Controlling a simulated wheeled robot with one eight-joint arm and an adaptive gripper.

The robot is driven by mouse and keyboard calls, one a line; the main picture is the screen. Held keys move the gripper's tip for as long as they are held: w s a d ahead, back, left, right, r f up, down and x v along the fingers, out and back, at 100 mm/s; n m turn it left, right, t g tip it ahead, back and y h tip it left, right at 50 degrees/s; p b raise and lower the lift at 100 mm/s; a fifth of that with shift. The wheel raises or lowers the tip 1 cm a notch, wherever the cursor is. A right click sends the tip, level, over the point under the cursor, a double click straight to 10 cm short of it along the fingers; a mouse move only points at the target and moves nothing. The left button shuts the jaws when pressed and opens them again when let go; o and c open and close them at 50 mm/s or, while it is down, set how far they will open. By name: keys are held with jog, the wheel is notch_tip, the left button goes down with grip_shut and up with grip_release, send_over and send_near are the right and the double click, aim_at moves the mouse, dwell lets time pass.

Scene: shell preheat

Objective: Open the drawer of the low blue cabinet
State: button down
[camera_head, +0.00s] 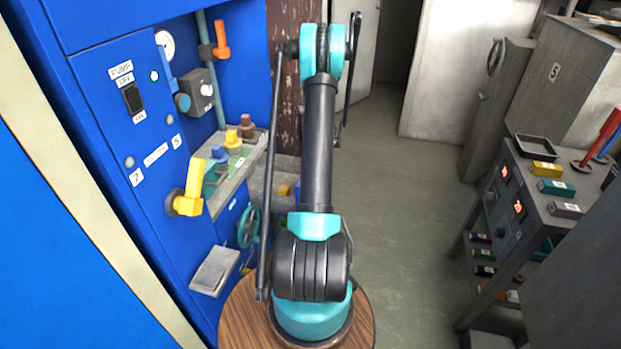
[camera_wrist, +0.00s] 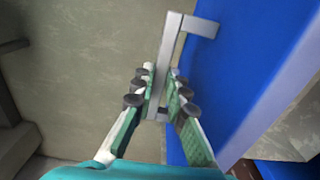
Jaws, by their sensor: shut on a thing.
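In the wrist view my gripper (camera_wrist: 160,88) is shut on a grey bar handle (camera_wrist: 169,62), with one finger on each side of the bar. The handle stands out on brackets from a flat blue front (camera_wrist: 210,75), which fills the right middle of the view. I take this front to be the drawer of the low blue cabinet; no gap at its edges can be made out. In the head view my arm rises in the middle, and my gripper and this handle cannot be made out there.
A tall blue cabinet (camera_head: 110,110) with a yellow lever (camera_head: 189,190) stands at the left of the head view. A grey cart (camera_head: 540,205) with coloured blocks stands at the right. The floor (camera_head: 415,250) between them is clear.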

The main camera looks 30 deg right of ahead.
jog(key=shift+s+d, duration=0.45)
jog(key=c, duration=1.5)
grip_release()
jog(key=shift+c, duration=0.2)
jog(key=shift+r, duration=0.1)
notch_tip(320, 180, up, 12)
